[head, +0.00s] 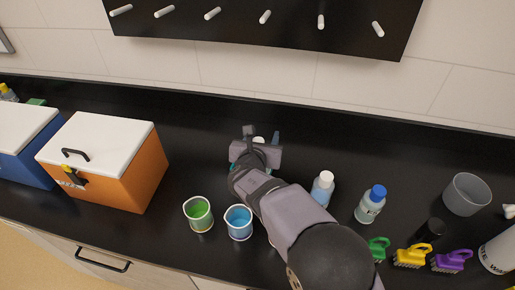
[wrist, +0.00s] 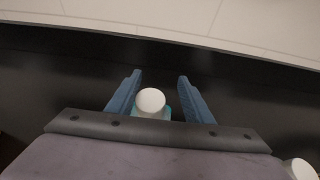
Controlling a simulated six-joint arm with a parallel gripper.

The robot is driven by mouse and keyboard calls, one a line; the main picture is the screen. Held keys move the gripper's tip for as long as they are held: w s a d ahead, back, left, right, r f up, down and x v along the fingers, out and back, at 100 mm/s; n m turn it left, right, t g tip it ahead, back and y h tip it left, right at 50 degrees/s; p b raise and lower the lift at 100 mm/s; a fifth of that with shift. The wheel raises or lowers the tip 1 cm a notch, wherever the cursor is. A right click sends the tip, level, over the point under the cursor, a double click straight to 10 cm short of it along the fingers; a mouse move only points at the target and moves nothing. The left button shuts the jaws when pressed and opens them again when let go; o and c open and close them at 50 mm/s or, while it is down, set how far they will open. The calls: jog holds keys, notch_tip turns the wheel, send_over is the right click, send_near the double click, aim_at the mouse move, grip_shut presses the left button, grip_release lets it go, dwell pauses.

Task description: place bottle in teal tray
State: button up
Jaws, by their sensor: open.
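My gripper (head: 262,135) is over the back middle of the counter; its two blue fingers also show in the wrist view (wrist: 160,77). They are apart, open. A bottle with a round white cap (wrist: 151,102) is between the fingers in the wrist view, with gaps at both sides. In the head view only its white top (head: 258,140) shows. A teal edge (head: 235,151), perhaps the teal tray, shows beside my gripper in the head view, and teal shows beneath the cap in the wrist view. My gripper hides most of it, so I cannot tell whether the bottle is inside.
A white-capped bottle (head: 322,189) and a blue-capped bottle (head: 370,204) stand to the right. Green (head: 198,214) and blue (head: 238,222) cups stand in front. An orange cooler (head: 120,165) is left. A grey cup (head: 466,194) and brushes (head: 412,257) are far right. A pegged board (head: 265,25) hangs behind.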

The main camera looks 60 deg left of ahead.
jog(key=b+v, duration=0.3)
jog(key=v, duration=0.8)
jog(key=shift+s+d, duration=0.1)
jog(key=shift+d, duration=0.05)
